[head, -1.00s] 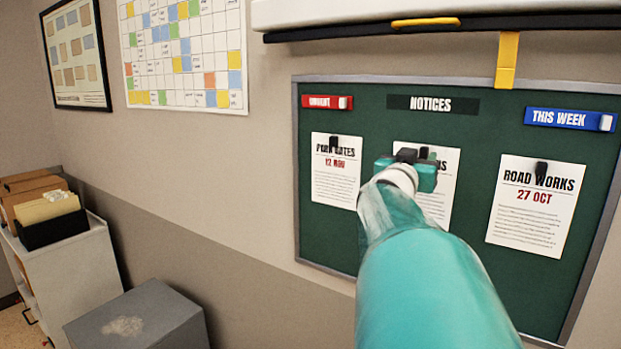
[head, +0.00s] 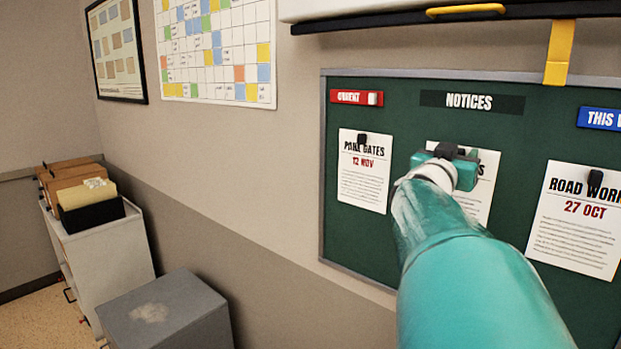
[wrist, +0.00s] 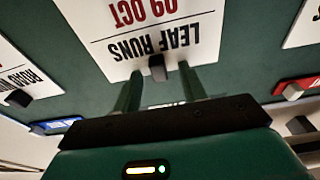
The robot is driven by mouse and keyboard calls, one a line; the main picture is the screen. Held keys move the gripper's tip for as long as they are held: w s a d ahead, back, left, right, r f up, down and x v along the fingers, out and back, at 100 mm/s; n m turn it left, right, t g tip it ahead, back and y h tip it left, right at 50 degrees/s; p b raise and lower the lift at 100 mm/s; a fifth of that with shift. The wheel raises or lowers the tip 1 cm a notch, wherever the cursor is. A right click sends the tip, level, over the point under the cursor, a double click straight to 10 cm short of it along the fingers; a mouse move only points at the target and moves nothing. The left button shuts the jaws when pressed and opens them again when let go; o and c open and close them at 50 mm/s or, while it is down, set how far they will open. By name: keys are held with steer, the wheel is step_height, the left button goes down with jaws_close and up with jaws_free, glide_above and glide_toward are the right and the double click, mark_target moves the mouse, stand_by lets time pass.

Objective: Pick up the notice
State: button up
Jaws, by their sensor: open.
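Three white notices hang on a green board (head: 400,250), each under a black clip or magnet. The left one reads "PARK GATES 12 NOV" (head: 362,185). The right one reads "ROAD WORKS 27 OCT" (head: 570,240). The middle notice (head: 482,190) is partly hidden by my arm in the head view; in the wrist view this notice (wrist: 150,32) appears upside down and reads "LEAF RUNS 09 OCT". My gripper (head: 446,154) is at its top edge. In the wrist view my gripper (wrist: 160,72) is open, its fingers either side of the black clip (wrist: 157,67). Contact cannot be told.
Red (head: 356,97) and blue (head: 600,118) label strips and a "NOTICES" plate (head: 471,102) sit along the board's top. A white case with a yellow handle (head: 466,10) overhangs it. A grey box (head: 165,315) and a white cabinet (head: 105,255) stand at left.

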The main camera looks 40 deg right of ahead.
steer(key=shift+d, duration=0.1)
jaws_close()
